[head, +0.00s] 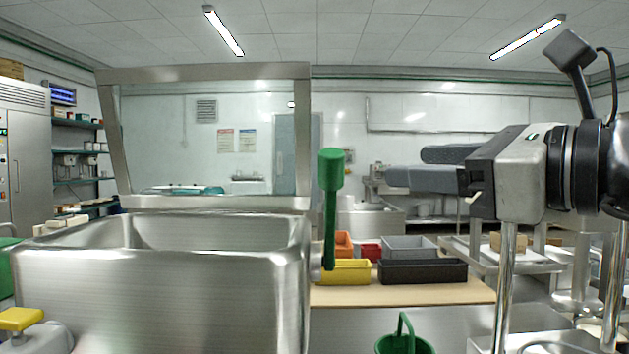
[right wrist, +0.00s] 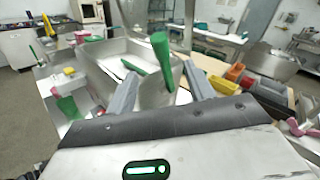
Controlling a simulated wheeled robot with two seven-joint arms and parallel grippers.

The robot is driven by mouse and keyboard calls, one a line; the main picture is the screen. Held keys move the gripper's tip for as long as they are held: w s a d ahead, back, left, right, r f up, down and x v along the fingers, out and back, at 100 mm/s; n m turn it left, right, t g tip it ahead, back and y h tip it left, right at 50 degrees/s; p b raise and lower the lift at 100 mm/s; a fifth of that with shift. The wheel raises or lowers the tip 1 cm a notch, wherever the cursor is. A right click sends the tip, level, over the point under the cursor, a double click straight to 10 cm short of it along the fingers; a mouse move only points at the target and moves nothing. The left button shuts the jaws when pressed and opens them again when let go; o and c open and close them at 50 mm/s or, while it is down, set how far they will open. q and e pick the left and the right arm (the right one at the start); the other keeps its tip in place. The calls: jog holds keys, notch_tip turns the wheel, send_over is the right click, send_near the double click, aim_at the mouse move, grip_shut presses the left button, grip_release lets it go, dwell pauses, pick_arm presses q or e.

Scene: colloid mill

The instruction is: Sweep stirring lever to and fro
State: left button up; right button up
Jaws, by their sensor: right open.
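The stirring lever (head: 331,208) is a green upright handle with a thicker round head. It stands at the right side of the steel hopper (head: 165,290). My right gripper (head: 405,166) is to the right of the lever in the head view, level with its head, its two grey fingers pointing left. It is open and empty. In the right wrist view the green lever (right wrist: 160,50) appears between the spread finger tips (right wrist: 162,70), beyond them; I see no contact. The hopper's framed clear lid (head: 205,68) stands raised. My left gripper is not in view.
Right of the hopper, a wooden-topped table (head: 400,294) holds yellow (head: 346,273), black (head: 422,272), grey (head: 408,249) and orange bins. A green bucket (head: 404,344) is at the bottom front. A yellow knob (head: 20,318) is at the lower left.

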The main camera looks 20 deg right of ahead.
aim_at(322, 162)
jog(key=p+x, duration=1.1)
jog(key=x, duration=0.4)
jog(key=shift+a+r, duration=0.1)
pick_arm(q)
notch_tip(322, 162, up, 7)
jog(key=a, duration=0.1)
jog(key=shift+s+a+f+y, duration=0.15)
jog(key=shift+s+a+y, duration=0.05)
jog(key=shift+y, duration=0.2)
pick_arm(e)
jog(key=shift+w+a, duration=0.1)
jog(key=shift+w, duration=0.15)
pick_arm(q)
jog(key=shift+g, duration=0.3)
pick_arm(e)
grip_shut()
